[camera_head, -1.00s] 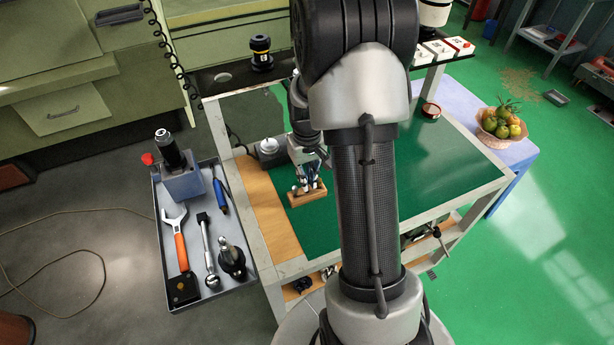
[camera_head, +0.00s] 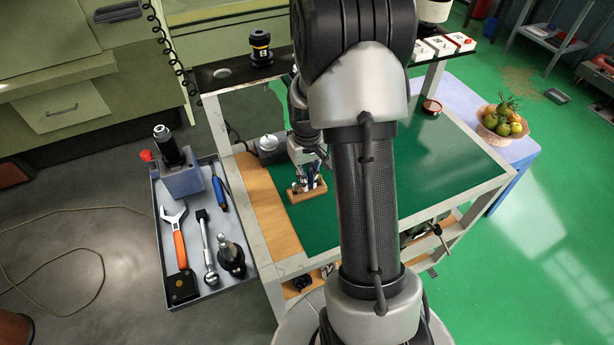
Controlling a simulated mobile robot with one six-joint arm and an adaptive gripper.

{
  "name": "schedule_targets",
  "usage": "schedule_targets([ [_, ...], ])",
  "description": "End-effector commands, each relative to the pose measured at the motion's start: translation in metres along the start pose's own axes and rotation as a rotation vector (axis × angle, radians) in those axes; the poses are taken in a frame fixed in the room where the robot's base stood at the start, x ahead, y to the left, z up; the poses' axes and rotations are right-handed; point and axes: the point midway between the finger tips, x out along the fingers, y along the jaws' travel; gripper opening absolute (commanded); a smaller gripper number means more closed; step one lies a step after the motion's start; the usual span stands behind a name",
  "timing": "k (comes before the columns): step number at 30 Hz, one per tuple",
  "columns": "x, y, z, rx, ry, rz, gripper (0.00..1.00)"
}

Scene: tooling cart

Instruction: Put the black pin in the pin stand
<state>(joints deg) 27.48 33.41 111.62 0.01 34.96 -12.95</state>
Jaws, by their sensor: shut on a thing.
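The pin stand is a small wooden block (camera_head: 308,196) on the green mat of the cart top, near its left side. My gripper (camera_head: 307,180) points down right over the block, its fingers close to the block's top. It is shut on a small dark thing, which I take for the black pin; the fingers mostly hide it. Small pale and dark shapes show at the block's top, too small to tell pins from fingertips. I cannot tell whether the held pin's end is in a hole or above it.
A grey round-topped device (camera_head: 268,148) stands just behind and left of the block. A tool tray (camera_head: 217,284) with a wrench (camera_head: 178,240) hangs at the cart's left. A fruit bowl (camera_head: 502,124) stands far right.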

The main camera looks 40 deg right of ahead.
Motion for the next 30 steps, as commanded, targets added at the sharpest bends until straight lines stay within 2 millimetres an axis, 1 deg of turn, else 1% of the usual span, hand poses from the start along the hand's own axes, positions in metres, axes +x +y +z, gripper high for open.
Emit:
schedule_targets([
  [14, 0.0003, 0.0, -0.0001, 0.0, 0.0, 0.0, 0.0],
  [15, 0.0003, 0.0, -0.0001, 0.0, 0.0, 0.0, 0.12],
  [24, 0.0003, 0.0, -0.0001, 0.0, 0.0, 0.0, 0.32],
  [30, 0.0003, 0.0, -0.0001, 0.0, 0.0, 0.0, 0.33],
])
